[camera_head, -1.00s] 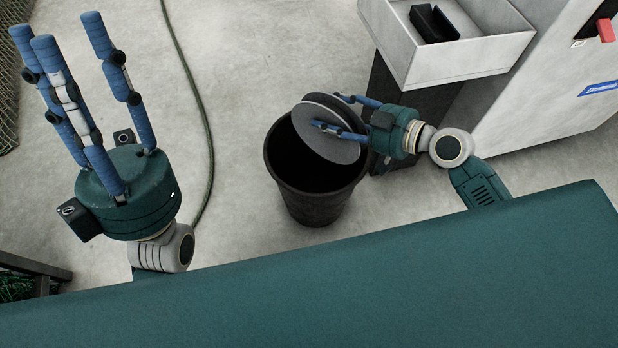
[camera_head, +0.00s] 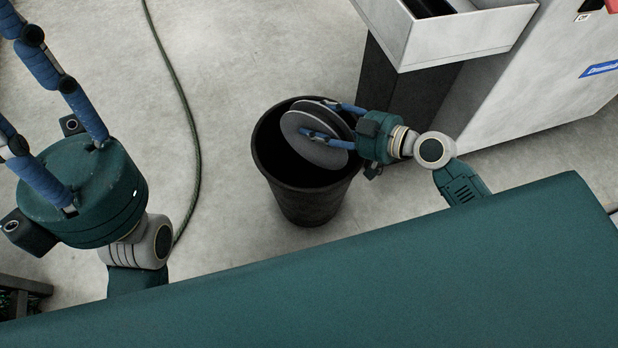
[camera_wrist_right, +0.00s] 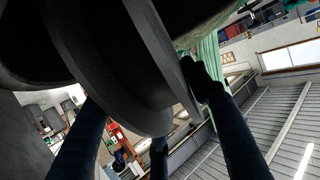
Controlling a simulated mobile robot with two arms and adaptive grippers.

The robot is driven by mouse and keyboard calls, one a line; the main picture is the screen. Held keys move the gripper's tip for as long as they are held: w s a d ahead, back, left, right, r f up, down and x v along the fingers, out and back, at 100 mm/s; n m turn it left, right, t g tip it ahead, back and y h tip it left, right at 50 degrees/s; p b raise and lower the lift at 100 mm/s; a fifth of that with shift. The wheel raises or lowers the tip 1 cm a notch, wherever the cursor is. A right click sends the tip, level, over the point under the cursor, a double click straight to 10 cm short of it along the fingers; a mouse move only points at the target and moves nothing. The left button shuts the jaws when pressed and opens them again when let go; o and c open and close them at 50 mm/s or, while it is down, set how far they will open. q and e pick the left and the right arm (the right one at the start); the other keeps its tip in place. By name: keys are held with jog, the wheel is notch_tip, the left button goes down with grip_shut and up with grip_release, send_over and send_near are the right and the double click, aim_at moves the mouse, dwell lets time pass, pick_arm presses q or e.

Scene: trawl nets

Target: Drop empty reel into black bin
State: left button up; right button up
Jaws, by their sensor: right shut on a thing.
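The empty reel (camera_head: 312,137), a grey spool with two round discs, is tilted over the mouth of the black bin (camera_head: 305,205). My right gripper (camera_head: 335,122) comes in from the right and is shut on the reel, its blue fingers on both sides of it. In the right wrist view the dark reel (camera_wrist_right: 110,50) fills the upper left, between the fingers. The bin stands upright on the floor, and the reel hides part of its opening. My left gripper (camera_head: 40,85) is raised at the left with its fingers spread apart, its tips cut off by the frame edge.
A pale machine with an open tray (camera_head: 450,45) stands at the upper right, beside the bin. A green hose (camera_head: 190,120) runs along the concrete floor left of the bin. The floor between hose and bin is clear.

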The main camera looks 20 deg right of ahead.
jog(key=shift+r, duration=0.1)
jog(key=o, duration=1.4)
jog(key=shift+o, duration=0.4)
jog(key=v, duration=1.2)
